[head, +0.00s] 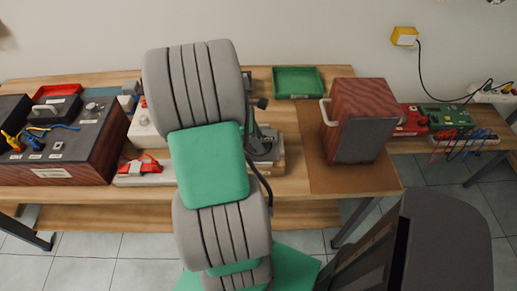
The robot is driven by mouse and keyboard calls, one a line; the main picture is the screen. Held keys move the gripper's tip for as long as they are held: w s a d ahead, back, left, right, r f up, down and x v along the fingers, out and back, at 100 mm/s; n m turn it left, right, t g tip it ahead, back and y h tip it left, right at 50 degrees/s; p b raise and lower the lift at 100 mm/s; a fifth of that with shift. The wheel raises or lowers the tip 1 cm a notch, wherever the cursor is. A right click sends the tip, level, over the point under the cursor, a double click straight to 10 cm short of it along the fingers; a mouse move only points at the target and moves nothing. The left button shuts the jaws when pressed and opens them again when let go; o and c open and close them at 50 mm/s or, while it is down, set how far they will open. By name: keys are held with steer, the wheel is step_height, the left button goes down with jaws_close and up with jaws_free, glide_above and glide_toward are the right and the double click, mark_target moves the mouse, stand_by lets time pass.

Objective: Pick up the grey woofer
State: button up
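A reddish-brown wood-grain box with a dark grey front panel (358,120) stands upright on a brown mat on the right part of the table. It has a light handle on its left side. It looks like a speaker cabinet and is the likeliest match for the grey woofer, but I cannot confirm this. My arm, with grey ribbed sections and green parts, rises through the middle of the view, left of the box and apart from it. My gripper does not show.
The wooden table (290,180) holds a large instrument box (60,145) at left and a grey device (264,148) partly behind my arm. A green tray (298,82) lies at the back. Red and green boards (447,115) with wires sit right of the box.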

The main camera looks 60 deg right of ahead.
jaws_close()
stand_by(0.5)
steer(key=shift+r, duration=0.15)
stand_by(0.5)
